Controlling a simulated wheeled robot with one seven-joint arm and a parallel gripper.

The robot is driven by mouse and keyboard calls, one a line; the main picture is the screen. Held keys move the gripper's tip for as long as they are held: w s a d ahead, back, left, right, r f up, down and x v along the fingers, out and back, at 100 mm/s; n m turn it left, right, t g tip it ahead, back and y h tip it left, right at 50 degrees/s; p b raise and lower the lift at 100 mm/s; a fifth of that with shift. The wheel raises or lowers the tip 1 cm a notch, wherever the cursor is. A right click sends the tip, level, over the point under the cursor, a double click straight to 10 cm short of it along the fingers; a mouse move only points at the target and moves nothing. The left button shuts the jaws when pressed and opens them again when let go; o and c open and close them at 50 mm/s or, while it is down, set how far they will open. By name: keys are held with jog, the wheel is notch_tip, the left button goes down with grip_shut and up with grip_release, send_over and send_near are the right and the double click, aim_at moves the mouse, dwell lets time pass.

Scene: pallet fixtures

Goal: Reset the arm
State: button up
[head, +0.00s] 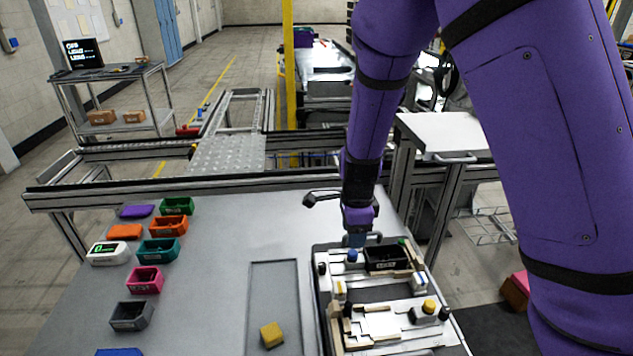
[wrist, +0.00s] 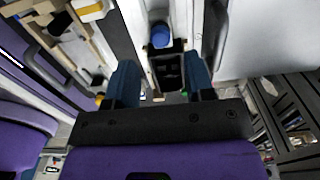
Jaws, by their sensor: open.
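My gripper (head: 356,238) hangs at the end of my purple arm, pointing down over the back edge of the fixture pallet (head: 319,312). In the wrist view my gripper (wrist: 163,82) shows two blue fingers spread apart with nothing between them. A black bin (head: 384,258) sits on the pallet just right of the gripper in the head view; a black compartment also shows past the fingers in the wrist view. A blue round knob (wrist: 161,36) lies ahead of the fingers; whether the fingers touch anything is unclear.
Yellow block (head: 271,335) lies in a shallow tray (head: 253,290) left of the pallet. Several coloured bins, including a pink one (head: 145,280) and a grey one (head: 131,315), line the table's left side. The table middle (head: 225,260) is clear. A rail (head: 110,196) runs behind.

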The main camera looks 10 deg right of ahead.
jog(key=s+d+r+n+t+y, duration=0.1)
jog(key=s+d+r+n, duration=0.15)
jog(key=r, duration=0.35)
jog(key=s+d+r+n+y, duration=0.1)
jog(key=s+d+r+n, duration=0.15)
jog(key=r, duration=0.45)
jog(key=s+d+r+n+t, duration=0.1)
jog(key=s+d+r+n, duration=0.1)
jog(key=d+r+n, duration=0.3)
jog(key=s+d+r+n+t+h, duration=0.1)
jog(key=s+d+r+n, duration=0.1)
jog(key=s+r+n, duration=0.2)
jog(key=s+d+r+n+t, duration=0.2)
jog(key=s+d+r+n, duration=0.1)
jog(key=s+r, duration=0.5)
jog(key=s, duration=0.3)
jog(key=shift+s+n+h, duration=0.3)
jog(key=shift+n+h, duration=0.1)
